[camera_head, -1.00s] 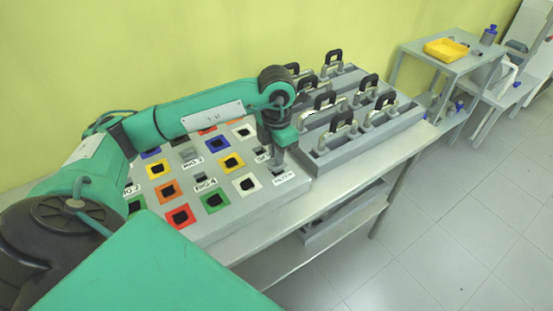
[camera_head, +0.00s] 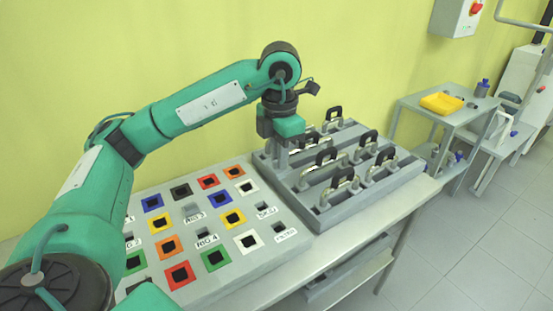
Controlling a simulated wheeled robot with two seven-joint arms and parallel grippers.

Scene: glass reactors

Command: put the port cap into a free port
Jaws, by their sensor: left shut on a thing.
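My left gripper (camera_head: 282,162) points down over the far left part of the grey rack (camera_head: 320,218). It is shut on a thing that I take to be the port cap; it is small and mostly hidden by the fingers. I cannot tell whether it touches the rack. The sloping grey panel (camera_head: 288,250) left of the rack has dark square openings in coloured frames, including a white one (camera_head: 249,241), a green one (camera_head: 215,257) and a red one (camera_head: 181,274). My right gripper is not in view.
Several black-topped metal handles, one at the front (camera_head: 342,178), stand up from the rack. A metal table (camera_head: 345,243) carries panel and rack. The yellow wall is close behind.

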